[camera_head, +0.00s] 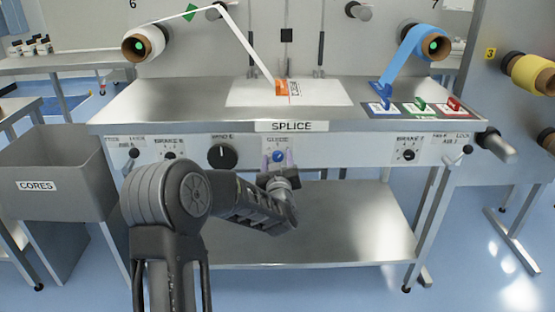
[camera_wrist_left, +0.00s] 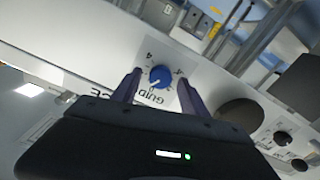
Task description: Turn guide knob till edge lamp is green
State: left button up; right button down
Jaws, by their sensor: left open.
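The guide knob is a small blue dial (camera_head: 278,156) on a white plate in the front panel, under the SPLICE sign. In the left wrist view the blue knob (camera_wrist_left: 160,77) shows a white pointer mark, with scale marks and part of the GUIDE lettering around it. My left gripper (camera_head: 277,172) is in front of the knob. In the left wrist view its open fingers (camera_wrist_left: 159,80) appear on either side of the knob; I cannot tell whether they touch it. I cannot make out which light is the edge lamp. My right gripper is not in view.
A larger black knob (camera_head: 222,156) sits left of the guide knob, and another dial (camera_head: 408,150) sits to the right. Above is the steel splice table (camera_head: 180,98) with a white web (camera_head: 245,40). A grey CORES bin (camera_head: 60,170) stands at left.

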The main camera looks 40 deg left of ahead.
pick_arm(q)
jog(key=v, duration=0.7)
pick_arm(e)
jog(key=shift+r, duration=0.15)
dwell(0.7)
pick_arm(q)
jog(key=n+b, duration=0.2)
jog(key=b, duration=0.2)
jog(key=n+b, duration=0.2)
jog(key=b, duration=0.2)
jog(key=n+b, duration=0.2)
jog(key=b, duration=0.3)
jog(key=shift+s+d+f, duration=0.2)
jog(key=shift+d, duration=0.15)
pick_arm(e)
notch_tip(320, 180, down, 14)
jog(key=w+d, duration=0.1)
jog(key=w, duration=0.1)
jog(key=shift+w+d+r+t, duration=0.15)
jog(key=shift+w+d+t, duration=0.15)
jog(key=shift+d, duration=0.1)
pick_arm(q)
jog(key=shift+w, duration=0.1)
